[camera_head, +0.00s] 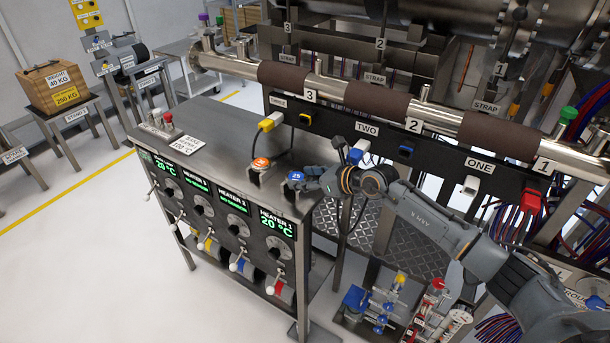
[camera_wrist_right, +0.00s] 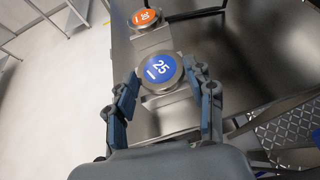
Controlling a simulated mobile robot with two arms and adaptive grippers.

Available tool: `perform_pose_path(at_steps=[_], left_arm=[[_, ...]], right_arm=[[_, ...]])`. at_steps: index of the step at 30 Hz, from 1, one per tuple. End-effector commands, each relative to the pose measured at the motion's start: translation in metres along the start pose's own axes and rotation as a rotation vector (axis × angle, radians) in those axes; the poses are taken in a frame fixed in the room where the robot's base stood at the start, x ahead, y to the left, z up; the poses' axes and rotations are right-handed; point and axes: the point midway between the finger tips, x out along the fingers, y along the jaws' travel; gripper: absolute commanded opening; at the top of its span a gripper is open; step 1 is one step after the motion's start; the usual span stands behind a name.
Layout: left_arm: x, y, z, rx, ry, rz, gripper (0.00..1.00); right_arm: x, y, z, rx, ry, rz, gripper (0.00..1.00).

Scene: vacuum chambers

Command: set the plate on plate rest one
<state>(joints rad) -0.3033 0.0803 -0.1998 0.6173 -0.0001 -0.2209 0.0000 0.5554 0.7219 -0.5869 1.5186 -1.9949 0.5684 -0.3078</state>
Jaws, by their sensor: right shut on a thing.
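A round metal plate with a blue face marked 25 (camera_head: 295,176) is at the front right corner of the grey heater console. My right gripper (camera_head: 310,182) reaches it from the right. In the right wrist view the fingers (camera_wrist_right: 165,78) are closed on opposite sides of the plate (camera_wrist_right: 160,70), which is over a metal block. I cannot tell whether it touches the block. An orange-faced plate (camera_head: 261,163) sits on a similar block behind it; it also shows in the right wrist view (camera_wrist_right: 145,17). I see no label naming plate rest one. My left gripper is out of view.
The heater console (camera_head: 222,130) has levers along its front. A black panel (camera_head: 385,140) with coloured connectors and a pipe (camera_head: 335,88) run behind my right arm. The console top left of the plates is mostly clear.

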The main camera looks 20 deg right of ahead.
Motion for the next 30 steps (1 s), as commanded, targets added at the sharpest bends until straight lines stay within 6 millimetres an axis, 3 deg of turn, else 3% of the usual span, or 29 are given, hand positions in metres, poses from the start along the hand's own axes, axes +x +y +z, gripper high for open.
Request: perform_pose_path(at_steps=[10, 11, 14, 25, 30], left_arm=[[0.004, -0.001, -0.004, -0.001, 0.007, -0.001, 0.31], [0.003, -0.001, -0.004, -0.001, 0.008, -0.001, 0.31], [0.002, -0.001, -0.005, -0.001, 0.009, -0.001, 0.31], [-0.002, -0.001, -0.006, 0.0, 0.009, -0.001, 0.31], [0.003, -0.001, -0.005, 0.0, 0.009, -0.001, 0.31]], right_arm=[[0.002, 0.0, -0.003, -0.001, -0.004, 0.0, 0.11], [0.001, 0.0, -0.003, -0.001, -0.001, 0.0, 0.6], [0.001, 0.0, -0.003, 0.0, -0.001, 0.0, 0.77], [-0.001, 0.0, 0.002, -0.001, -0.001, 0.0, 0.77], [-0.023, -0.001, -0.002, -0.003, 0.001, -0.001, 0.77]])
